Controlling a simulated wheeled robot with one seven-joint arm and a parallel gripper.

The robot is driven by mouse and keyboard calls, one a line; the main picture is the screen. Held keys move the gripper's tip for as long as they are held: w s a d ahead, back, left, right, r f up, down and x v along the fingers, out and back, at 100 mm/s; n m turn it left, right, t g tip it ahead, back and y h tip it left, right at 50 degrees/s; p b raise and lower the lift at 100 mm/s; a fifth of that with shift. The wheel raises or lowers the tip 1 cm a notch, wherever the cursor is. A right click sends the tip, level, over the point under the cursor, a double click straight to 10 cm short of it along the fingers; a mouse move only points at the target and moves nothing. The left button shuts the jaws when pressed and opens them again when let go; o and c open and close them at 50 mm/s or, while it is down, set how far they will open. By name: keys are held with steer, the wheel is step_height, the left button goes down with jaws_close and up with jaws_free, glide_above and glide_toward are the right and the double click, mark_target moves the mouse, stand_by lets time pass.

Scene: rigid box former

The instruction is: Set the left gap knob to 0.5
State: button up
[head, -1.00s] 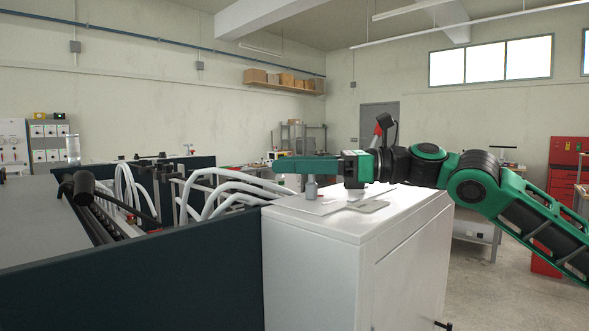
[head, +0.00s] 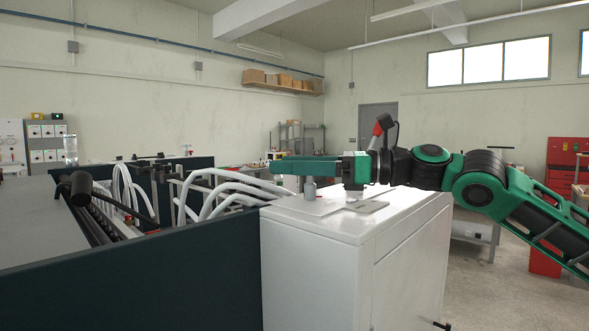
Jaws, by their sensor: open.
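My gripper (head: 274,167) reaches in from the right over the white cabinet. Its green fingers point left and lie level, seen from the side, so one largely hides the other. It is open, with nothing seen held in it. A small grey bottle-shaped piece (head: 310,189) stands upright on the cabinet top, below the fingers; its top is close to them or hidden behind them. I cannot make out the left gap knob or any scale in this view.
The white cabinet (head: 310,260) stands beside a dark panel (head: 150,280) of the machine. White hoses (head: 215,190) arch just left of my fingers. A black-ended bar (head: 82,186) lies further left. A flat grey plate (head: 368,207) rests on the cabinet.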

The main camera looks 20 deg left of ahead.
steer(key=d, duration=0.3)
steer(key=w+d, duration=0.1)
steer(key=d, duration=0.3)
steer(key=w+d, duration=0.1)
steer(key=d, duration=0.2)
steer(key=shift+d, duration=0.3)
